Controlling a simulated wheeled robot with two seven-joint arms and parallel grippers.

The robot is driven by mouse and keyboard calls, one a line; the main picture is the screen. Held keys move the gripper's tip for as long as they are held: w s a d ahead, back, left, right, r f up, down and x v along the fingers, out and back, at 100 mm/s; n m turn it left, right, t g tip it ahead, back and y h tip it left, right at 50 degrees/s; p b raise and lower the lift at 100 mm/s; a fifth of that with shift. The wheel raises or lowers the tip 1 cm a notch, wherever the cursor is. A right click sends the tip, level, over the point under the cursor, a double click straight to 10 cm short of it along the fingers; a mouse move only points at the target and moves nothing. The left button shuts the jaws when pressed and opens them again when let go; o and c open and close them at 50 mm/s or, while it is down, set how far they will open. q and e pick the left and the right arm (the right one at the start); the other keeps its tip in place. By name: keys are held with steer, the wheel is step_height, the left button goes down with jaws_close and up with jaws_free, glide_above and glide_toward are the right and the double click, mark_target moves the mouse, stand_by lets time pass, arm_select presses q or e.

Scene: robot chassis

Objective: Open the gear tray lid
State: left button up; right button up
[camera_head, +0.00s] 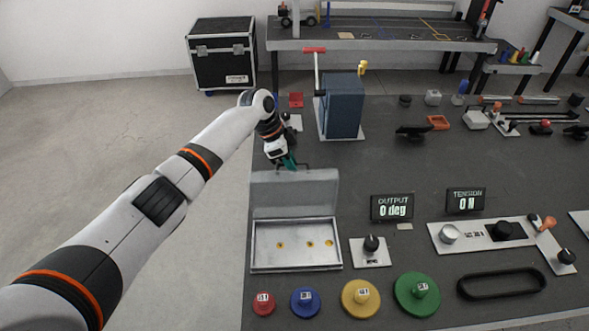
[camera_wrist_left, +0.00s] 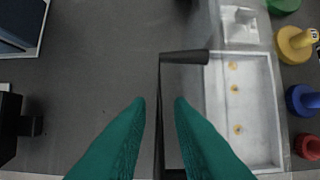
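The gear tray (camera_head: 254,250) is a shallow pale metal box at the table's front left. Its grey lid (camera_head: 295,192) stands raised at the tray's back edge, and the inside with small yellow-orange spots is exposed. In the left wrist view the tray (camera_wrist_left: 276,120) lies at the right, and the lid (camera_wrist_left: 185,57) shows nearly edge-on. My left gripper (camera_head: 290,166) is at the lid's top edge. Its teal fingers (camera_wrist_left: 159,104) are apart, with the lid's dark edge appearing between or below them; contact cannot be told. My right gripper is not in view.
Red (camera_head: 263,303), blue (camera_head: 305,301), yellow (camera_head: 360,297) and green (camera_head: 416,293) gears stand in front of the tray. A knob plate (camera_head: 370,252) and OUTPUT display (camera_head: 392,207) are to its right. A blue box (camera_head: 342,105) stands behind.

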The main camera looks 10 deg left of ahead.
arm_select(q)
steer(key=b+v, duration=0.1)
steer(key=v, duration=0.7)
steer(key=shift+a+r, duration=0.1)
steer(key=shift+s, duration=0.1)
